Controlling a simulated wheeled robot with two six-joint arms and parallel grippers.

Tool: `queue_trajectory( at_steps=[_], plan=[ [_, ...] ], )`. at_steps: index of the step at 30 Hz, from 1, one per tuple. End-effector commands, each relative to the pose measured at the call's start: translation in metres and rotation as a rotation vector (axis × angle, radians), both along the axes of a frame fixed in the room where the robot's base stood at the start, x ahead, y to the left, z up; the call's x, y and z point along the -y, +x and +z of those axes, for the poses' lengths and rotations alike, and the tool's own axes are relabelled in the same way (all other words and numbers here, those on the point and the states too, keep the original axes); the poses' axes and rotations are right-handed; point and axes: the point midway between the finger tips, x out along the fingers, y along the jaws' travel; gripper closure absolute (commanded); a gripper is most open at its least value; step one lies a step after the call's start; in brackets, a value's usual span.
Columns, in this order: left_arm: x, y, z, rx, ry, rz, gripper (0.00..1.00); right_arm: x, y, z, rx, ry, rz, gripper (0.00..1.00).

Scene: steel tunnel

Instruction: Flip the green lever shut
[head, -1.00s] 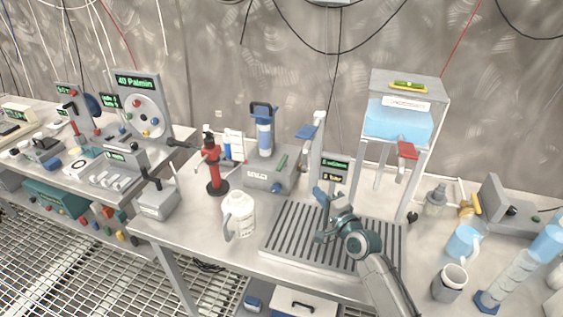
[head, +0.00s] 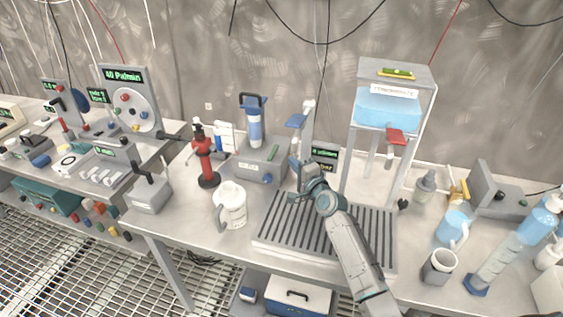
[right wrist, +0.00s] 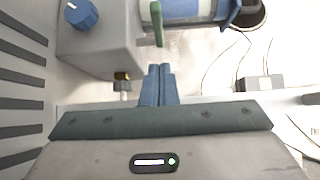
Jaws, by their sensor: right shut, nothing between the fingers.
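The green lever (head: 272,153) is a short bar on the grey box (head: 256,172), which carries a blue-and-white cylinder (head: 254,127). In the head view it slants upward. In the right wrist view the green lever (right wrist: 157,22) lies ahead of my fingertips, beside the box (right wrist: 100,42). My right gripper (head: 294,168) is just right of the box and apart from the lever. Its blue fingers (right wrist: 160,72) are together and empty. My left gripper is out of view.
A slatted drain tray (head: 270,240) lies below my right arm. A brass fitting (right wrist: 122,76) sticks out of the box near my fingers. A water tank (head: 388,110) with a red lever (head: 396,136) stands to the right. A white jug (head: 232,205) stands in front of the box.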

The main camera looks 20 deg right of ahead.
Motion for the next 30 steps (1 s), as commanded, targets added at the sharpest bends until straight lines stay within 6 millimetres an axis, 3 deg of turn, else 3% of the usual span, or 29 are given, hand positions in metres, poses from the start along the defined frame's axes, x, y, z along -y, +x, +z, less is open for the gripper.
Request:
queue_trajectory(
  at_steps=[9,30],
  plan=[
    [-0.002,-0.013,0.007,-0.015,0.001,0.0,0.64,-0.031,0.023,0.001,0.0,0.0,-0.001,1.0],
    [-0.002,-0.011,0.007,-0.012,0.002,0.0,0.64,-0.038,0.025,0.0,0.0,0.0,0.0,1.0]
  ],
)
